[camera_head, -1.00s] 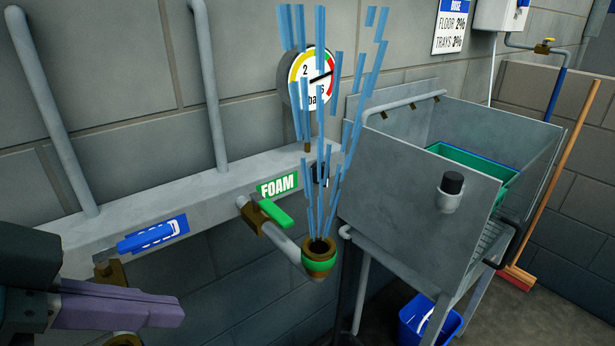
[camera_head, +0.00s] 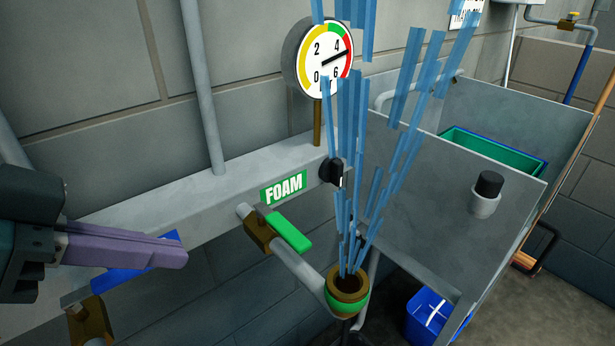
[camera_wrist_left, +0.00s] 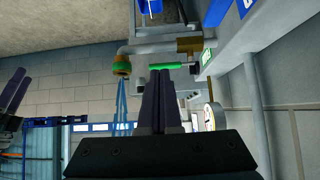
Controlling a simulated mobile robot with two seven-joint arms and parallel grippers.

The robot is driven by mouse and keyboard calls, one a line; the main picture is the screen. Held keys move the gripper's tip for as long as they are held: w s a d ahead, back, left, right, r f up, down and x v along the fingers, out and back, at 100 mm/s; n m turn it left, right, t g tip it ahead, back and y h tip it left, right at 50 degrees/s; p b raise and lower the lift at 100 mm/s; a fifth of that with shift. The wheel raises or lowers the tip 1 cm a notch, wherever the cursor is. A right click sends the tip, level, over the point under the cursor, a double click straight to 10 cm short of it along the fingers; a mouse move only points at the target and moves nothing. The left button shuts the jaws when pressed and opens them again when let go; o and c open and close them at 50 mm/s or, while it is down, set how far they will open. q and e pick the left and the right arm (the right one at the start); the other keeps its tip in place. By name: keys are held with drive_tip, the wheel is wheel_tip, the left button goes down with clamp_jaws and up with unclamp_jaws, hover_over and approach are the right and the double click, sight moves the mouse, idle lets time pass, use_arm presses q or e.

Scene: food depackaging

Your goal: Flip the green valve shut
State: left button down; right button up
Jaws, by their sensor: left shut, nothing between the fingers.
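The green valve handle (camera_head: 290,230) sits on a brass body (camera_head: 257,232) under the FOAM sign (camera_head: 284,188), pointing along the outlet pipe. Blue streams (camera_head: 350,150) spray up from the brass and green outlet (camera_head: 347,290). My left gripper (camera_head: 186,259) is shut and empty, left of the valve and apart from it, in front of the blue sign and handle. In the left wrist view, which looks upside down, its purple fingers (camera_wrist_left: 160,75) point toward the green handle (camera_wrist_left: 168,66). My right gripper (camera_wrist_left: 14,92) shows only at that view's left edge; its opening is unclear.
A grey beam (camera_head: 225,190) runs along the wall behind the valve. A black knob (camera_head: 331,171) and a pressure gauge (camera_head: 324,60) are up to its right. A steel sink (camera_head: 430,180) stands at right, with a blue bucket (camera_head: 432,318) below.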

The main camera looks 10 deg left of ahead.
sight(280, 227)
use_arm(q)
drive_tip(key=w+d+r+x, duration=0.1)
drive_tip(key=r+x, duration=0.1)
drive_tip(key=x, duration=0.9)
drive_tip(key=shift+w+d, duration=0.2)
drive_tip(key=shift+w, duration=0.1)
use_arm(e)
drive_tip(key=shift+w+f, duration=0.1)
drive_tip(key=shift+f, duration=0.2)
use_arm(q)
drive_tip(key=shift+d+f, duration=0.1)
use_arm(e)
drive_tip(key=shift+a+r, duration=0.1)
